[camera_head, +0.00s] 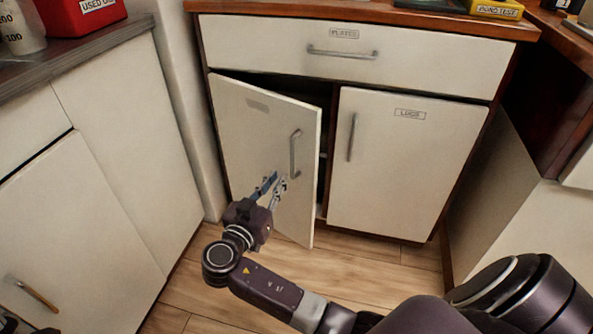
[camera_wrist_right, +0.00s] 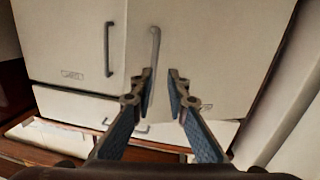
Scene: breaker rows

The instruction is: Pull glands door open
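The glands door (camera_head: 246,150) is the left white door under the drawer in the head view. It stands ajar, its right edge swung out from the cabinet, with a dark gap behind. Its label is too blurred to read. Its vertical metal handle (camera_head: 295,154) is near the free edge and also shows in the right wrist view (camera_wrist_right: 154,45). My right gripper (camera_head: 275,183) is in front of this door, just below and left of the handle. In the right wrist view its fingers (camera_wrist_right: 160,75) are apart with nothing between them. Dark parts at the bottom-left corner may be my left gripper.
The LUGS door (camera_head: 400,165) beside it is shut, and so is the drawer (camera_head: 340,55) above. A white cabinet (camera_head: 125,150) stands close on the left, with a red box (camera_head: 82,14) on top. Wooden floor (camera_head: 370,272) is open in front.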

